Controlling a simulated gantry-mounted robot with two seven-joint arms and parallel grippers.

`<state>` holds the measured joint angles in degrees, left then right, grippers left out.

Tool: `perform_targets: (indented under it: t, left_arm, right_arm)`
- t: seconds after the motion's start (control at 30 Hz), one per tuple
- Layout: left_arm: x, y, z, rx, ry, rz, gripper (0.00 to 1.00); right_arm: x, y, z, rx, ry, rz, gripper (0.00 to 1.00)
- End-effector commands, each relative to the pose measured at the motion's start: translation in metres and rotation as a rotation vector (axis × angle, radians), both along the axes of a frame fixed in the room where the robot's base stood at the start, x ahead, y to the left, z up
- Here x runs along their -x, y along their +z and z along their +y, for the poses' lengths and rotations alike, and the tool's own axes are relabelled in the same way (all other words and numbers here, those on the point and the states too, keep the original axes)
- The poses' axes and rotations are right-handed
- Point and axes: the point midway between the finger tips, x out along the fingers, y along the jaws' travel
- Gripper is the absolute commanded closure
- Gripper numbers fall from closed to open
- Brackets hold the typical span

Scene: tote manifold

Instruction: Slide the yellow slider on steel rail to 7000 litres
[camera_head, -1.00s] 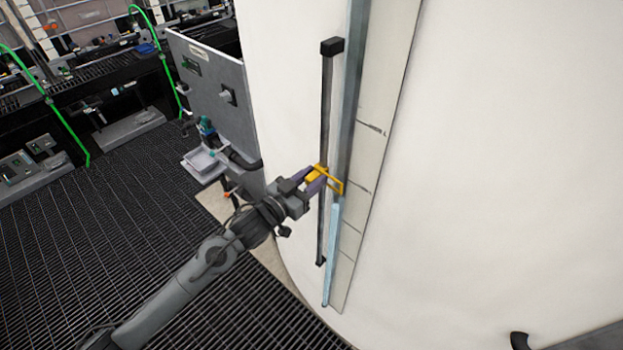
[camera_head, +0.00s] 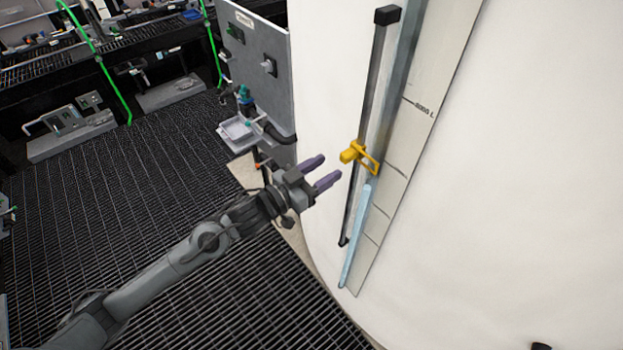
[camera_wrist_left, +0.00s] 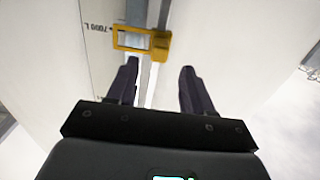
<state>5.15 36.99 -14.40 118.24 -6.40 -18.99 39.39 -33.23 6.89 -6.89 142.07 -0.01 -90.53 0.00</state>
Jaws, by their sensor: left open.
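The yellow slider (camera_head: 349,154) sits on the dark steel rail (camera_head: 371,95) on the white tank, with its frame reaching right across the sight tube. In the left wrist view the yellow slider (camera_wrist_left: 160,46) lies just beyond the fingertips, and its frame is beside the "7000 L" mark (camera_wrist_left: 98,28). My left gripper (camera_head: 331,170) is open and empty, left of the slider and apart from it. Its two dark fingers (camera_wrist_left: 158,65) also show in the left wrist view. My right gripper is not in view.
A scale strip (camera_head: 415,115) with a "6000 L"-like mark, hard to read, runs beside the pale blue tube column (camera_head: 356,235). A grey panel (camera_head: 255,80) with a small sink stands at left. Grated floor (camera_head: 130,200) is clear.

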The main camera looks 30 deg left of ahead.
Motion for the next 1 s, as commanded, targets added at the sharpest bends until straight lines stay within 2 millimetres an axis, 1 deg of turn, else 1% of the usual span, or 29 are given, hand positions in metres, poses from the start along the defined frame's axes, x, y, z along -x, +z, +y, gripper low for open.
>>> perform_targets:
  t: [0.03,0.1,0.3,0.83,0.93,1.0]
  left_arm:
    - [0.008,-0.003,0.002,-0.002,-0.001,0.001,0.49]
    - [0.016,-0.002,0.006,-0.001,0.0,0.002,0.49]
    - [0.029,0.0,0.011,-0.001,0.0,0.0,0.49]
    - [0.032,0.0,0.012,0.001,0.0,0.0,0.49]
    - [0.035,-0.004,0.012,0.003,0.0,0.019,0.49]
    - [0.041,-0.012,0.009,0.021,0.0,0.049,0.49]
  right_arm:
    - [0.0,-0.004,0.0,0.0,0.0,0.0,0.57]
    - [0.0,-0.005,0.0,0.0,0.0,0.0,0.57]
    - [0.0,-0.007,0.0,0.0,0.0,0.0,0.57]
    - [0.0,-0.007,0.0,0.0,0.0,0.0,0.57]
    - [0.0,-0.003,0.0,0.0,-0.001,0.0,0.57]
    - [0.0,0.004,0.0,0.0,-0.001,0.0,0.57]
